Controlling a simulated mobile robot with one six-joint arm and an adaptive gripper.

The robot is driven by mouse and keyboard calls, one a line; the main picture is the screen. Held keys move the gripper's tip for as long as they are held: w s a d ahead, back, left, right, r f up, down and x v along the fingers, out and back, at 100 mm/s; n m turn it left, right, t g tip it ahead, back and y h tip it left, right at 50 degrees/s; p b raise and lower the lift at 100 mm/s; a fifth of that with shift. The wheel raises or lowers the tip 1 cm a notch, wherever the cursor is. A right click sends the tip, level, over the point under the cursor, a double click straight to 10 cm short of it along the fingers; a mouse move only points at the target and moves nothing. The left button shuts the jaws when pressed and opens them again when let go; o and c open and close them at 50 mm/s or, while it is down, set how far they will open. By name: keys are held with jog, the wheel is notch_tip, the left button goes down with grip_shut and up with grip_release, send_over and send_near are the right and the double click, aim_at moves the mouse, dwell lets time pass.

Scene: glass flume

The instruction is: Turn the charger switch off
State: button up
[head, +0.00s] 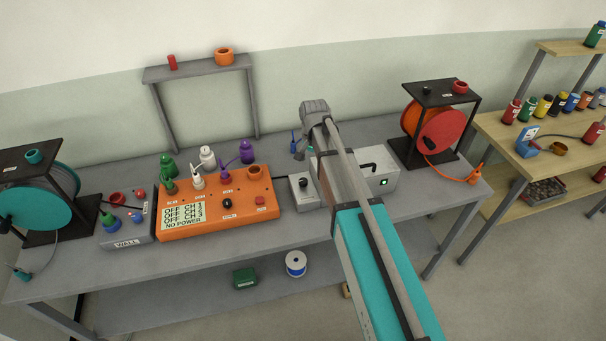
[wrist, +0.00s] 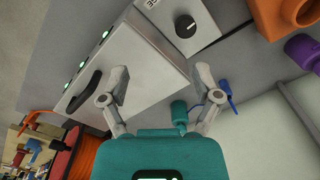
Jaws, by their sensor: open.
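A white box (head: 376,170) with a black handle stands on the grey bench, partly hidden behind my arm in the head view. A green-lit square (head: 384,182), possibly its switch, is on its front. In the wrist view the white box (wrist: 125,75) shows its black handle (wrist: 82,92) and several green lights along one edge. No readable charger label shows. A smaller grey box with a black knob (head: 303,183) stands to its left; this knob (wrist: 185,26) also shows in the wrist view. My gripper (wrist: 160,75) is open and empty, its fingers apart over the white box's side.
An orange console (head: 285,224) with bottles and an "OFF", "NO POWER" display stands left of the knob box. An orange reel (head: 438,130) stands right. A small blue item (wrist: 228,90) is beside my right finger. A grey shelf (head: 200,70) stands behind.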

aim_at(303, 181)
jog(key=shift+m, duration=0.5)
jog(key=w+a, duration=0.1)
jog(key=w+a+r, duration=0.1)
jog(key=w+a, duration=0.1)
jog(key=shift+r+p, duration=0.15)
jog(key=shift+p, duration=0.15)
notch_tip(303, 181, down, 14)
jog(key=b, duration=1.3)
jog(key=shift+b, duration=0.4)
jog(key=shift+r, duration=0.1)
grip_shut()
